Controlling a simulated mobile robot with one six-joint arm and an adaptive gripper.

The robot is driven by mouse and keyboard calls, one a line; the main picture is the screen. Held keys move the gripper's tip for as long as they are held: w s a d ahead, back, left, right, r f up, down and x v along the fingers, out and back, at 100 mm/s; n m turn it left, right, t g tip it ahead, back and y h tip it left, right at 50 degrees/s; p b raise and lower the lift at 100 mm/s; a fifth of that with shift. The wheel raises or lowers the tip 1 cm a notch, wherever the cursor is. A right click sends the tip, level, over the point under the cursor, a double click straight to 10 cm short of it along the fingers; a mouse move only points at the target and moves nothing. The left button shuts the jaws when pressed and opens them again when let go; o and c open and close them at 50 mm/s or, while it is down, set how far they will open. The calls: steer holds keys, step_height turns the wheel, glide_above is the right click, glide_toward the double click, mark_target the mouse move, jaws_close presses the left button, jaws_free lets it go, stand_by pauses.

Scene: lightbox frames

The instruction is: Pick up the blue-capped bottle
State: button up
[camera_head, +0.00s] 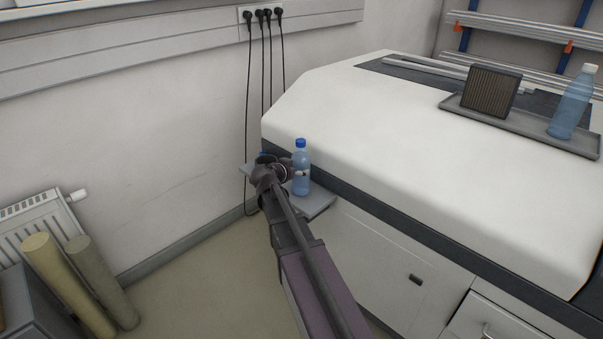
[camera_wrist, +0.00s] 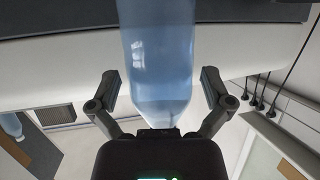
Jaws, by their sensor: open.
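The blue-capped bottle (camera_head: 301,172) stands upright on a small grey shelf (camera_head: 314,203) at the side of the white machine. My gripper (camera_head: 288,172) is beside the bottle, at its left in the head view. In the wrist view the clear bluish bottle (camera_wrist: 158,50) lies between the two spread fingers of my gripper (camera_wrist: 160,86), with a visible gap on each side. The fingers are open and do not hold it. Its cap is out of the wrist view, and my arm hides part of the shelf in the head view.
The large white machine (camera_head: 400,150) rises right behind the bottle. On its top a grey tray (camera_head: 530,129) carries a dark ribbed box (camera_head: 491,91) and a white-capped bottle (camera_head: 572,104). Black cables (camera_head: 265,70) hang on the wall behind. Open floor (camera_head: 215,280) lies left of my arm.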

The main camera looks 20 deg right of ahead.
mark_target(296, 159)
steer(key=shift+b+x, duration=0.4)
steer(key=shift+x, duration=1.05)
steer(key=shift+r, duration=0.1)
steer(key=c, duration=1)
steer(key=shift+o, duration=0.2)
steer(key=shift+r+p, duration=0.2)
steer(key=shift+p, duration=0.1)
step_height(296, 159, up, 3)
steer(key=p, duration=0.3)
steer(key=shift+r, duration=0.2)
steer(key=s+a, duration=0.3)
steer(key=s, duration=0.4)
steer(key=s+a+r+p, duration=0.1)
steer(key=s+a, duration=0.1)
steer(key=s, duration=0.6)
steer(key=shift+a, duration=0.4)
steer(key=shift+r, duration=0.1)
